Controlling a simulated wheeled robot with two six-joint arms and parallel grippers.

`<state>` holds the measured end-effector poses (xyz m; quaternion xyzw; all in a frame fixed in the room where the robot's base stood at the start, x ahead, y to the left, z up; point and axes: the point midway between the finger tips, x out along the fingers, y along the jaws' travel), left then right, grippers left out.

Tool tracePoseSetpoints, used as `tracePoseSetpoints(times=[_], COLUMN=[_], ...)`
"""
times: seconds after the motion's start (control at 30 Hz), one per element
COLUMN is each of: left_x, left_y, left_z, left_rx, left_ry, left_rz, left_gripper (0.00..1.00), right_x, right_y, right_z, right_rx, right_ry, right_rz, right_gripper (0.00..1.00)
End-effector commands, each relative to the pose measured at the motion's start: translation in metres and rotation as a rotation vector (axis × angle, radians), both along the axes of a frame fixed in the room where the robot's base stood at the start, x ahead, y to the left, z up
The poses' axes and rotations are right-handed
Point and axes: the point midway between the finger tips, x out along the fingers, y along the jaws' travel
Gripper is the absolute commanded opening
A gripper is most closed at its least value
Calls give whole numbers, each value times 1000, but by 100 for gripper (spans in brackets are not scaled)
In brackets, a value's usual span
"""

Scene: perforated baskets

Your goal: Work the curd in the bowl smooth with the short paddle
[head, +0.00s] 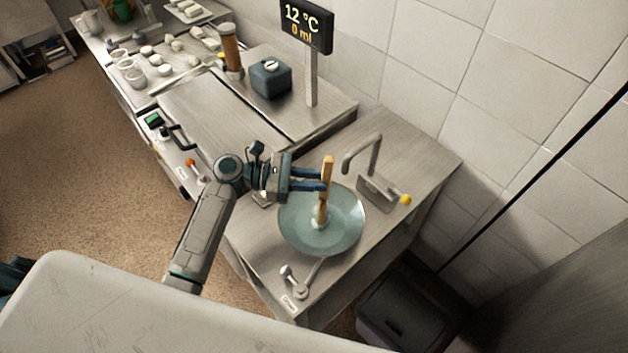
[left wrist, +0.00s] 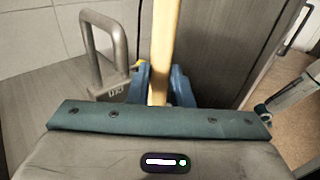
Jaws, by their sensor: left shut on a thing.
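A wide grey-green bowl (head: 345,237) sits on the steel counter near its front right end. The short wooden paddle (head: 326,172) stands nearly upright over the bowl, its lower end at a small pale lump, the curd (head: 320,219), near the bowl's middle. My left gripper (head: 325,181) is shut on the paddle's upper part, above the bowl. In the left wrist view the paddle (left wrist: 163,45) runs between the two blue fingers (left wrist: 160,88); the bowl cannot be made out there. My right gripper is not in view.
A bent metal tap (head: 366,150) on a base with a yellow knob stands right behind the bowl. A small metal lever (head: 300,285) sits at the counter's front. A display (head: 306,25) reads 12 °C and 0 ml. A dark box-shaped container (head: 270,80) stands further left.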

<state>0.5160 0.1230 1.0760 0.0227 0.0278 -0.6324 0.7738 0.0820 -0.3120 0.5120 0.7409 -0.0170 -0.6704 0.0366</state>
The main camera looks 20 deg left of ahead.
Motion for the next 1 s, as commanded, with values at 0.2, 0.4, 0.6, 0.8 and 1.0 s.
tracePoseSetpoints(times=[0.2, 0.4, 0.6, 0.8, 1.0], left_x=[10, 9, 2, -7, -7], left_y=[1, 1, 0, -1, -1], left_z=[-2, -2, -2, -1, 0], left_rx=[0, 1, 1, 1, 1], left_ry=[0, 0, 2, 2, 1], left_rz=[0, 0, 0, 0, 0], left_gripper=[0, 0, 0, 0, 0], right_x=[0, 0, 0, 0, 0], right_y=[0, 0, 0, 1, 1], right_z=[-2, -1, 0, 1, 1], right_rx=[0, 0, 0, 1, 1], right_ry=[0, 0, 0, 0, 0], right_rz=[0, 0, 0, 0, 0], right_gripper=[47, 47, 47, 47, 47])
